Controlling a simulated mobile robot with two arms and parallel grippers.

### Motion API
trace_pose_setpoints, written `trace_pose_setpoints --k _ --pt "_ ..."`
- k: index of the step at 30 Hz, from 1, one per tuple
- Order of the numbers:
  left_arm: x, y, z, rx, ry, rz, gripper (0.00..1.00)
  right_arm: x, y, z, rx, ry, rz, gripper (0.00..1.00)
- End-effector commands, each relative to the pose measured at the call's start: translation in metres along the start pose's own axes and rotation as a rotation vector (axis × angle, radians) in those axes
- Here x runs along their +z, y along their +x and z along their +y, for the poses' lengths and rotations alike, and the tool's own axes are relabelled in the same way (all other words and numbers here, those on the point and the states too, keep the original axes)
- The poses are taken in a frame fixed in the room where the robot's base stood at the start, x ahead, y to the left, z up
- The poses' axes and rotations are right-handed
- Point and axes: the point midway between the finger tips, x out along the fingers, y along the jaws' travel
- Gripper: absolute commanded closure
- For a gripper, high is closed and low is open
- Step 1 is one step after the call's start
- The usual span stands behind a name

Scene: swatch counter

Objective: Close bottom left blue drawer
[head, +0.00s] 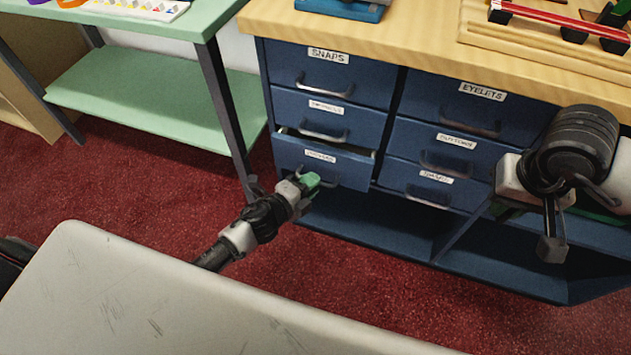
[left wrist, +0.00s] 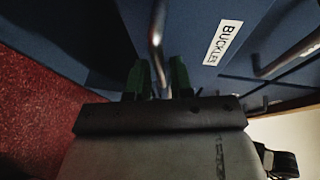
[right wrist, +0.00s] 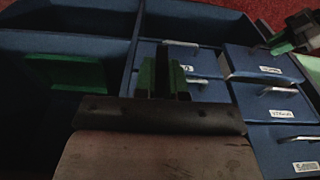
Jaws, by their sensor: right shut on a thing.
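The bottom left blue drawer (head: 322,162) stands pulled out a little, its dark inside showing along the top edge. It is labelled BUCKLES in the left wrist view (left wrist: 193,30). My left gripper (head: 311,181) is low at its front. In the left wrist view its green fingers (left wrist: 158,80) are apart, with the metal drawer handle (left wrist: 156,35) running between them. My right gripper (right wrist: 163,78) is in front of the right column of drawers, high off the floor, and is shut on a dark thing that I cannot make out. The pulled-out drawer also shows in the right wrist view (right wrist: 250,62).
The drawers above, including SNAPS (head: 320,78), and the right column, including EYELETS (head: 470,105), look shut. An open dark shelf (head: 375,222) lies beneath. A green table (head: 165,95) stands close on the left. Red carpet (head: 150,195) is clear in front.

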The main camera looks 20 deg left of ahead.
Motion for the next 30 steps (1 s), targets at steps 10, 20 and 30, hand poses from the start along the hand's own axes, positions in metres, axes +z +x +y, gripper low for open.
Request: trace_pose_setpoints --k 10,20,30 --pt "0.0 0.019 0.0 0.001 -0.001 -0.001 0.78 0.001 0.004 0.0 0.0 0.0 0.0 1.0" --pt "0.0 0.019 0.0 0.001 -0.001 -0.001 1.0 0.001 0.004 0.0 0.0 0.0 0.0 1.0" --pt "0.004 0.03 -0.002 -0.002 0.0 -0.001 1.0 0.001 0.005 0.0 0.0 0.0 0.0 1.0"
